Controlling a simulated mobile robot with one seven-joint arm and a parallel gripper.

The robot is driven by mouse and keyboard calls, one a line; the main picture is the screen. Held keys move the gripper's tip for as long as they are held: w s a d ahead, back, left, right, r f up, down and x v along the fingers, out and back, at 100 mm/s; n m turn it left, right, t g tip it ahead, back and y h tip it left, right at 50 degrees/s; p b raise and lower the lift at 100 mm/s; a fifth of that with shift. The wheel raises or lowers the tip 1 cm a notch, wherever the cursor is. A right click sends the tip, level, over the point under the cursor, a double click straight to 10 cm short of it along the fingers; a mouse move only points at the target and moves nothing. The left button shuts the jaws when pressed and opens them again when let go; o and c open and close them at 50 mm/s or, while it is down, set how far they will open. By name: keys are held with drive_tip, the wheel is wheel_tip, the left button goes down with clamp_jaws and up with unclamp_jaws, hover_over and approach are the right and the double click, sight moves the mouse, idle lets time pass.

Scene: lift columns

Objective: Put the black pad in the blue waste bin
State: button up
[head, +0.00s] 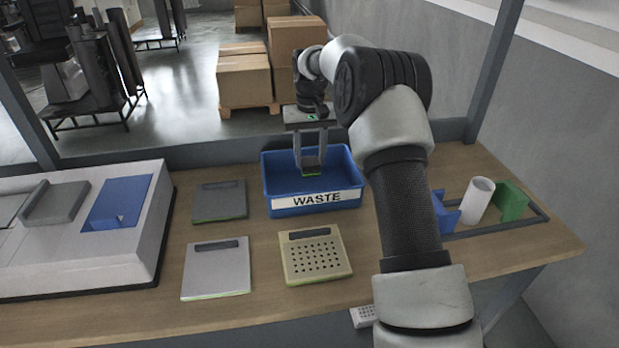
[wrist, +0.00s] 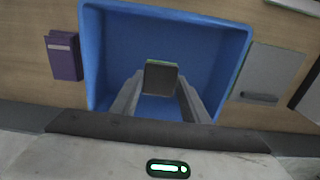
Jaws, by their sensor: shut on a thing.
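The blue waste bin (head: 278,196) stands at the back of the table, with a white WASTE label on its front. My gripper (head: 311,168) points down over the bin, its fingers inside the bin's outline. It is shut on a small dark pad (head: 312,171) with a green edge. In the wrist view the black pad (wrist: 160,77) sits between the fingertips of my gripper (wrist: 160,88), with the blue bin (wrist: 115,45) all around behind it. I cannot tell how far the pad is above the bin floor.
A dark grey plate (head: 220,200), a light grey plate (head: 216,268) and a perforated beige plate (head: 315,256) lie left of and before the bin. A white machine (head: 90,255) fills the left. A white cylinder (head: 475,200) and green block (head: 510,201) stand right. The wrist view shows a purple box (wrist: 64,56).

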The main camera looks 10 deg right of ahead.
sight(310, 173)
drive_tip(key=shift+f, duration=3)
drive_tip(key=shift+f, duration=0.1)
drive_tip(key=o, duration=1.3)
